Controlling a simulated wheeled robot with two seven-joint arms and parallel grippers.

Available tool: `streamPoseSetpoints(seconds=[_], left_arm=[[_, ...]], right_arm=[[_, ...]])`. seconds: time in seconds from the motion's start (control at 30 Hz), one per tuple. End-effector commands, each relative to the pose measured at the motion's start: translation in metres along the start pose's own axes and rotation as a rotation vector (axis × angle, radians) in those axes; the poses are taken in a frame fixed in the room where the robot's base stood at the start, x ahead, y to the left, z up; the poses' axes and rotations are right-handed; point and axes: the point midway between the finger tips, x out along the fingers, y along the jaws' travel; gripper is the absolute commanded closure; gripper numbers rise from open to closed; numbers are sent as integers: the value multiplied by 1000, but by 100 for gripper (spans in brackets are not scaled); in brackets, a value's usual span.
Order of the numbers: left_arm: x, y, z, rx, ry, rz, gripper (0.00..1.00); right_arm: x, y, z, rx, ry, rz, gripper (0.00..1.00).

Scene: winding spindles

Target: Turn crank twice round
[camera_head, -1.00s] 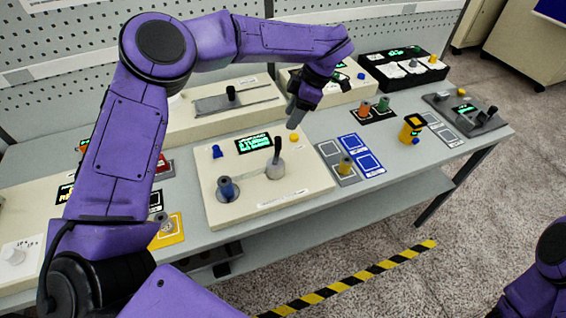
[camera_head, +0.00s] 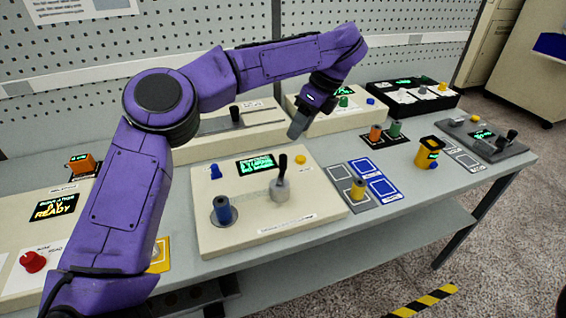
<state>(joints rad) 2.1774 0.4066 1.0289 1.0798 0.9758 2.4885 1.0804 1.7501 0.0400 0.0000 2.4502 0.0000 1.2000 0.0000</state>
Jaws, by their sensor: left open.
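The winding station is a cream box (camera_head: 240,238) on the bench, with a green-lit display (camera_head: 256,164) at its back. The crank (camera_head: 281,182) is a grey hub with a black upright handle, on the right part of the box. A blue spindle (camera_head: 223,210) stands in a round seat at the box's front left. My left gripper (camera_head: 295,132) hangs above and behind the crank, pointing down, apart from it and empty. Its fingers show only edge-on. My right gripper is not in view.
Blue-and-grey marked pads (camera_head: 382,187) with a yellow spindle (camera_head: 358,189) lie right of the box. Orange and green spindles (camera_head: 375,132) stand behind them. A yellow-and-black device (camera_head: 428,153) stands further right. Another cream station (camera_head: 315,119) is behind my left gripper.

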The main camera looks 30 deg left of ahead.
Motion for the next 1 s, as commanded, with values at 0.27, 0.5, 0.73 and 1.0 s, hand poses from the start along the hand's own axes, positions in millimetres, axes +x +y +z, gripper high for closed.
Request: streamPoseSetpoints(seconds=[0.27, 0.5, 0.73, 1.0], left_arm=[[2, 6, 0, -494, -5, 34, 51], [46, 8, 1, -497, -5, 40, 51], [90, 9, 0, -497, -5, 36, 51], [105, 9, 0, -498, -5, 32, 51]], right_arm=[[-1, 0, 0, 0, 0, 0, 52], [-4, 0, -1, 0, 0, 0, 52], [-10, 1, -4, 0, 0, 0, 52], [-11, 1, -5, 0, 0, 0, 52]])
